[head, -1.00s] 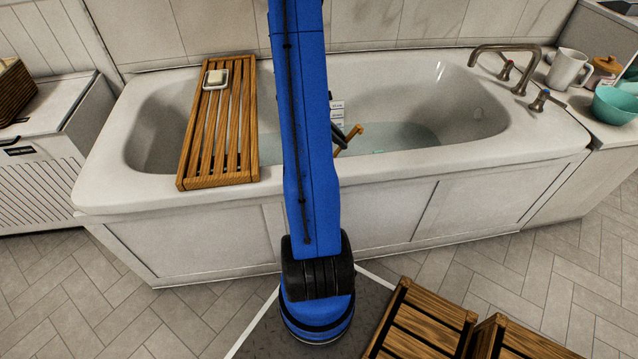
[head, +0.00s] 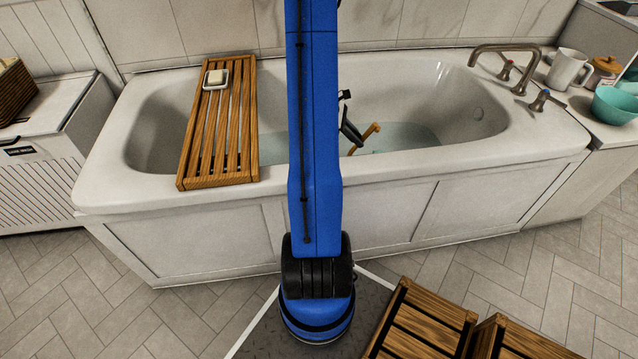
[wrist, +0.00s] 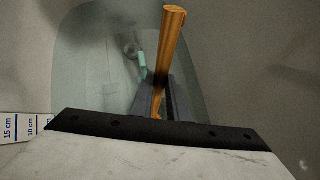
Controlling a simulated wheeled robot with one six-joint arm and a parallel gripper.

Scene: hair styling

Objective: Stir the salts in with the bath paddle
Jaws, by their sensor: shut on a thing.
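The bath paddle shows as a wooden handle (wrist: 172,45) in the wrist view, and its end (head: 371,131) shows just right of my arm in the head view. My gripper (wrist: 160,98) is shut on the handle, with dark fingers on both sides of it. In the head view my gripper (head: 352,134) is over the tub, partly behind my blue arm. The paddle's lower end is hidden. The bathtub (head: 430,161) holds pale, slightly cloudy water (head: 408,136). I cannot make out separate salts. A small teal thing (wrist: 142,66) shows beside the handle.
A wooden slatted rack (head: 188,176) with a soap dish lies across the tub's left part. A depth scale (wrist: 22,128) is at the left in the wrist view. A tap (head: 505,48), white jug (head: 566,68) and teal bowl (head: 615,104) stand right. Wooden steps (head: 425,318) are in front.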

